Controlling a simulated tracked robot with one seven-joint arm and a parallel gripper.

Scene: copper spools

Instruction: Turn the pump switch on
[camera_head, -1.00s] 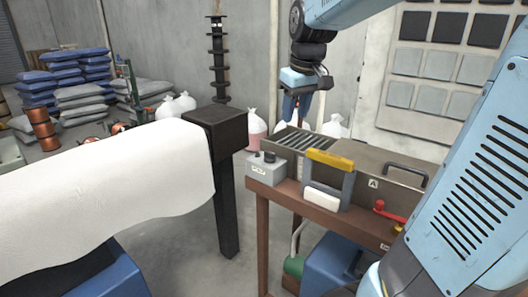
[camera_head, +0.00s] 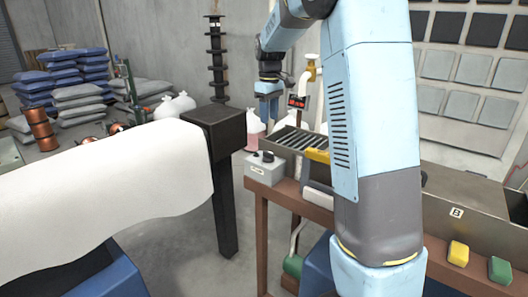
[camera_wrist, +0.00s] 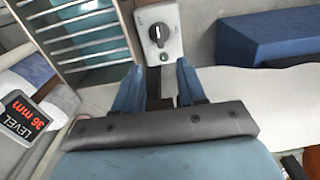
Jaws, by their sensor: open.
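The pump switch looks to be a small grey box (camera_head: 264,170) with a black rotary knob (camera_head: 265,156), on the left end of the brown bench. In the wrist view the box (camera_wrist: 172,12) and its knob (camera_wrist: 159,35) lie just beyond my fingertips, near the middle. My gripper (camera_head: 268,118) points down, above the bench's left end and the switch box. In the wrist view my gripper (camera_wrist: 157,78) shows two blue fingers spread apart with nothing between them. The knob is apart from the fingers. Its marking is too small to read.
A slatted metal trough (camera_head: 297,142) stands right behind the box. A yellow-handled frame (camera_head: 317,156) is partly hidden by my arm. A level display (camera_head: 297,101) reads 36 mm in the wrist view (camera_wrist: 25,118). A dark post (camera_head: 228,190) and white-draped table stand left.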

